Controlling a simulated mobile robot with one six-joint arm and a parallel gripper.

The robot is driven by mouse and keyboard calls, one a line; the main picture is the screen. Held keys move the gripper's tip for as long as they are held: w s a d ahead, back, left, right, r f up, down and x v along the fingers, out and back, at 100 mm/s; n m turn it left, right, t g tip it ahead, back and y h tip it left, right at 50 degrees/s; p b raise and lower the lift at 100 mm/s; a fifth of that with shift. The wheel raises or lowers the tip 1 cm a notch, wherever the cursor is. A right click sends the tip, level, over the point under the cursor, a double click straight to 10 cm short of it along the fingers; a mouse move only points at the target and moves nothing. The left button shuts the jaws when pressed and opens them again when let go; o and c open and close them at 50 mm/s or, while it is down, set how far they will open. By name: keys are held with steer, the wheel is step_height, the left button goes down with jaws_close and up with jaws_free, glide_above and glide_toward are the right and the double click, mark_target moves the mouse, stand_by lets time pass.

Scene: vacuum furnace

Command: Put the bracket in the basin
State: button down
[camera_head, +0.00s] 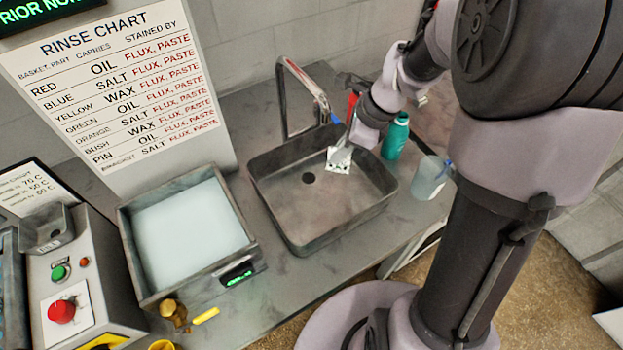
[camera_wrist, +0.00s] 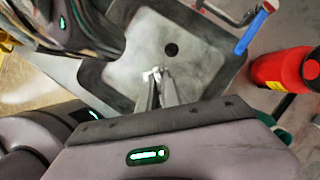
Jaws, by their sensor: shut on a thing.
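The basin (camera_head: 275,205) is a grey rectangular sink with a dark round drain, in the middle of the head view. My gripper (camera_head: 342,151) points down over its back right part. It is shut on a small whitish piece with dark green marks, which seems to be the bracket (camera_head: 339,162). In the wrist view the basin (camera_wrist: 205,75) lies below my fingertips (camera_wrist: 155,82), with the pale bracket (camera_wrist: 154,74) at their tips. The fingers hide part of the bracket. I cannot tell whether it touches the basin.
A faucet (camera_head: 284,90) rises behind the basin. A bath of pale liquid (camera_head: 190,235) stands left, below a rinse chart (camera_head: 125,80).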

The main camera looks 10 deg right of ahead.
steer(key=f+b, duration=0.1)
steer(key=f, duration=0.3)
steer(key=f+b, duration=0.2)
steer(key=f, duration=0.2)
steer(key=f+b, duration=0.2)
steer(key=f, duration=0.2)
steer(key=shift+s+d+f, duration=0.1)
steer(key=shift+s+f, duration=0.15)
steer(key=shift+s, duration=0.1)
steer(key=a, duration=0.1)
steer(key=w+a+f+b, duration=0.1)
steer(key=a+b, duration=0.1)
steer(key=shift+w+a+f, duration=0.15)
steer(key=shift+w+a, duration=0.2)
steer(key=shift+w, duration=0.05)
steer(key=shift+d, duration=0.15)
steer(key=c, duration=1.6)
jaws_free()
steer(key=shift+o, duration=0.2)
